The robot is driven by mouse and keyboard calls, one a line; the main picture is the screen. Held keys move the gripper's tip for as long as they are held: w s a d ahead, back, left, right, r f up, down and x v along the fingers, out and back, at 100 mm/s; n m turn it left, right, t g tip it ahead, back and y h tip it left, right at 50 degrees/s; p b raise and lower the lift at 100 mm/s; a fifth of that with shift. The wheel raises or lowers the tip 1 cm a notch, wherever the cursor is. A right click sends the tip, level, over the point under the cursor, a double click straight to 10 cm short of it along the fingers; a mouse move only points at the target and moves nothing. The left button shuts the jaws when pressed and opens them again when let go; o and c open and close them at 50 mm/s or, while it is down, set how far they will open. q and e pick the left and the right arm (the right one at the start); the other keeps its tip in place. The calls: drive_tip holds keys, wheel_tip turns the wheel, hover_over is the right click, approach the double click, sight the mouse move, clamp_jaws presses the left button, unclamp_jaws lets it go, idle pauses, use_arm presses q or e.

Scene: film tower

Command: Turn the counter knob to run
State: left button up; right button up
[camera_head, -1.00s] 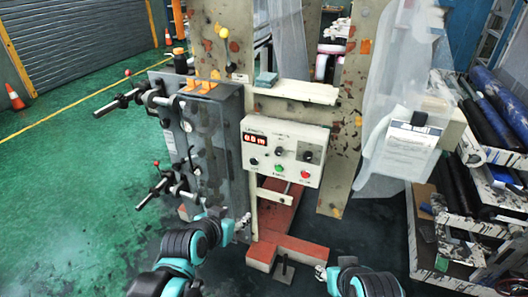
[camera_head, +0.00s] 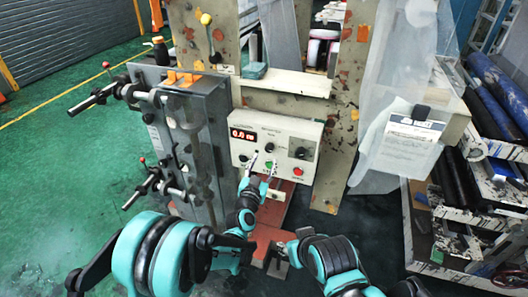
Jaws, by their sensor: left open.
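The cream control box (camera_head: 315,133) is mounted on the machine frame. It has a red digital counter display (camera_head: 243,135), a dark knob (camera_head: 270,147) near its middle, and a larger black knob (camera_head: 299,153) at right. A small dark control (camera_head: 243,158) is at lower left. The labels are too small to read, so I cannot tell which knob is marked run. My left gripper (camera_head: 264,163) is open in front of the panel, its fingertips just below the middle knob; contact is not clear. My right gripper (camera_head: 284,250) is low, below the box, its fingers unclear.
A green button (camera_head: 268,164) lies between my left fingertips, and a red button (camera_head: 297,171) is to their right. A grey roller unit (camera_head: 190,130) with protruding handles stands close at left. Film hangs at right, beside a rack of rolls (camera_head: 495,80).

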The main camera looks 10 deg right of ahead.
sight(269, 151)
use_arm(q)
drive_tip(key=b+x, duration=0.1)
drive_tip(key=x, duration=0.5)
drive_tip(key=shift+w, duration=0.2)
clamp_jaws()
